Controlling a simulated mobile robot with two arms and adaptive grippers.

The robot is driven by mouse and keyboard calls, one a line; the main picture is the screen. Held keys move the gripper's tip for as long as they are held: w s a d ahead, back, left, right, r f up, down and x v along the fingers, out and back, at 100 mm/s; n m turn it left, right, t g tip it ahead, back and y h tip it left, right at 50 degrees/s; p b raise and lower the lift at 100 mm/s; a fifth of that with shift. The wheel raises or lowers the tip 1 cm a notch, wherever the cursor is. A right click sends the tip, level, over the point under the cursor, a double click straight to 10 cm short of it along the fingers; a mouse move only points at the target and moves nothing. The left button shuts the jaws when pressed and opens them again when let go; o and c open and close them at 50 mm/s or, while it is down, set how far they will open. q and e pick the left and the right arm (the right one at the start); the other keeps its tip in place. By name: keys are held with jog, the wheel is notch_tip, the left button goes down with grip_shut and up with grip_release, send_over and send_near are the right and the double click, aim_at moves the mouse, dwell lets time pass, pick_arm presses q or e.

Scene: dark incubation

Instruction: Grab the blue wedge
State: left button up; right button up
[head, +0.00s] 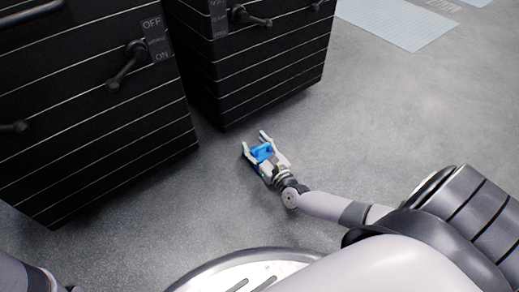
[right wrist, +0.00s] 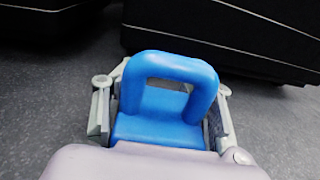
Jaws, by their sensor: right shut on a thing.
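The blue wedge (head: 262,152) is between the fingers of my right gripper (head: 256,143), low over the grey floor. In the right wrist view the wedge (right wrist: 160,127) shows a loop-shaped blue handle with an opening. The fingers of the right gripper (right wrist: 162,105) press on it from both sides. The lower part of the wedge is hidden by the gripper's body. Whether the wedge touches the floor is hard to tell. My left gripper is not in view.
Two black cabinets with thin light lines stand close by, one at the left (head: 90,110) and one behind the gripper (head: 255,65). Levers (head: 125,65) stick out of them. Open grey floor (head: 400,120) lies to the right, with a pale blue floor patch (head: 400,22) farther back.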

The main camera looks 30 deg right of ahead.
jog(key=c, duration=0.4)
jog(key=shift+c, duration=0.2)
jog(key=shift+r, duration=0.15)
